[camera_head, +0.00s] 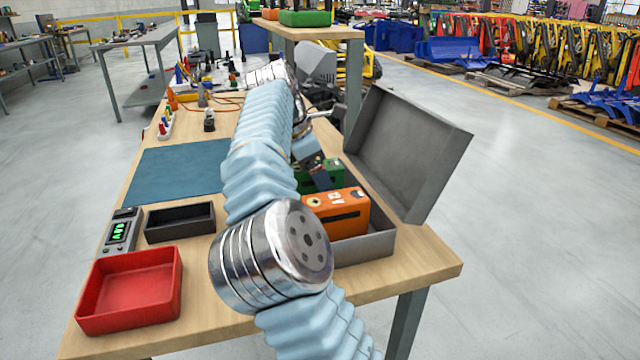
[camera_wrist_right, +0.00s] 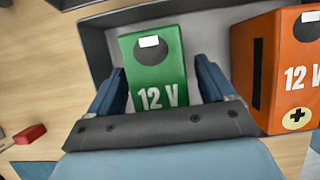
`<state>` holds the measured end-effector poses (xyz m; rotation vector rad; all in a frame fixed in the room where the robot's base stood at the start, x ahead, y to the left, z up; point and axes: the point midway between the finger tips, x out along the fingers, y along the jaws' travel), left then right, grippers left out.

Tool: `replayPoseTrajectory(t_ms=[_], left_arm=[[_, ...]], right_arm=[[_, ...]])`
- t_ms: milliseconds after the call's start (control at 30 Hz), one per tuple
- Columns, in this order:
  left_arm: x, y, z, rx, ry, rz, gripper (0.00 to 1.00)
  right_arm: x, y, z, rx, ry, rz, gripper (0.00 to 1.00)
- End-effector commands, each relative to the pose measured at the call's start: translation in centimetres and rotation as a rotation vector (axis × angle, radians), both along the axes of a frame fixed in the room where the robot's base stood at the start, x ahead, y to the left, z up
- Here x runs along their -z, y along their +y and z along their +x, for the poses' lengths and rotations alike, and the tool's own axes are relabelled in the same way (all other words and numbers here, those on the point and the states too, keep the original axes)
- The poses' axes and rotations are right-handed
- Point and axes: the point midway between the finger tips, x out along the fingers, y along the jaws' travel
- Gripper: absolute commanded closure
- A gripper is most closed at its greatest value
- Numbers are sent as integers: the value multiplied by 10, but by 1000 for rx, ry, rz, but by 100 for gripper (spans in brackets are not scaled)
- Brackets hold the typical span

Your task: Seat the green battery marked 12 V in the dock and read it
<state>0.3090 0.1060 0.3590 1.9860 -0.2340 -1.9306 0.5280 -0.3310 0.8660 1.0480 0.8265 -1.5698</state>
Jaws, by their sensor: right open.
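The green battery (camera_wrist_right: 150,60) marked 12 V stands in a grey case (camera_head: 378,245). In the head view only part of the green battery (camera_head: 331,172) shows, behind an orange battery and my arm. My right gripper (camera_wrist_right: 160,85) is open, with one finger on each side of the green battery; contact cannot be told. In the head view this gripper (camera_head: 318,172) is partly hidden. A black open tray, seemingly the dock (camera_head: 180,222), looks empty beside a grey meter (camera_head: 120,232) with a lit green display, too small to read surely. My left gripper is not in view.
An orange battery (camera_head: 336,213), also marked 12 V, stands close beside the green one. The case's open lid (camera_head: 408,150) rises at the right. A red tray (camera_head: 130,290) sits at the front left. A blue mat (camera_head: 175,172) lies clear behind the dock.

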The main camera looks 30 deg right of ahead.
Motion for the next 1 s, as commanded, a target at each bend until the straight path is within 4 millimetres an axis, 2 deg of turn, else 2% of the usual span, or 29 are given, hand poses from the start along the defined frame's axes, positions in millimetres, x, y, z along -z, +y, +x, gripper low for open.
replayPoseTrajectory(t_ms=[733, 767, 1000], left_arm=[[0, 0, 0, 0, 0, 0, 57], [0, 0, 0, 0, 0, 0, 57], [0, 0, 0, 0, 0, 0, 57]], right_arm=[[5, 0, 0, 0, -1, 0, 17], [5, 0, 0, 0, 0, 0, 19], [5, 0, 0, 0, 0, 0, 55]])
